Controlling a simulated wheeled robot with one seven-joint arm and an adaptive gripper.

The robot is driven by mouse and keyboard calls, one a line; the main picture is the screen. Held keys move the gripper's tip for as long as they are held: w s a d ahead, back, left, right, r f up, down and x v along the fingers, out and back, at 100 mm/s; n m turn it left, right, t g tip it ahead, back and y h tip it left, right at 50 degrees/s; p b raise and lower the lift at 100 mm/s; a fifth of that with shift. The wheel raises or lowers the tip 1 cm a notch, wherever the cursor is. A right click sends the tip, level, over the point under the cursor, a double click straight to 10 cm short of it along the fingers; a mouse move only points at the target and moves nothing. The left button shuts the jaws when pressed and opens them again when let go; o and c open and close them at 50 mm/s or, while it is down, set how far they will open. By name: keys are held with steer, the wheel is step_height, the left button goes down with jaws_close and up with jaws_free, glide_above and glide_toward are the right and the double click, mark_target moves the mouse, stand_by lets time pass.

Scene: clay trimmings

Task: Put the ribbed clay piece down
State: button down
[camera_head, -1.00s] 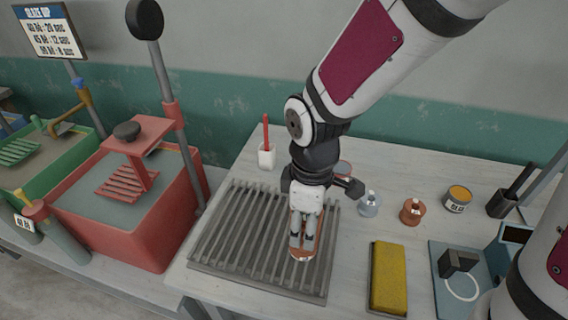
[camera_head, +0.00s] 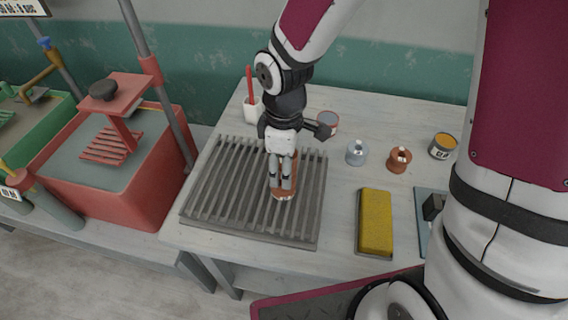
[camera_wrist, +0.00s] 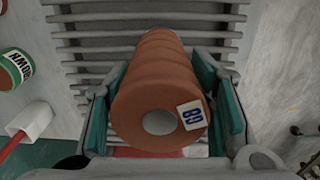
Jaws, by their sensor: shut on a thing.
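In the head view my gripper (camera_head: 281,180) points down over the grey slatted rack (camera_head: 225,190), and the clay piece (camera_head: 284,194) shows between and below the fingers. The slats lie behind the piece in the wrist view. I cannot tell whether the piece touches them.
A yellow sponge block (camera_head: 376,220) lies right of the rack. Small jars (camera_head: 357,152) and (camera_head: 399,160) and a labelled tin (camera_head: 443,146) stand behind it. A white cup with a red stick (camera_head: 252,108) stands behind the rack. A red tank (camera_head: 120,180) is at left.

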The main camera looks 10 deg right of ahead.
steer(key=shift+f, duration=0.1)
steer(key=c, duration=0.7)
jaws_free()
steer(key=shift+c, duration=0.2)
step_height(320, 180, up, 12)
steer(key=s+d+r+m+t, duration=0.5)
steer(key=s+d+r+m, duration=0.6)
steer(key=s+r+m, duration=0.1)
steer(key=shift+s+d+m+t, duration=0.15)
steer(key=shift+s+m+t, duration=0.15)
steer(key=shift+m, duration=0.5)
steer(key=shift+r, duration=0.1)
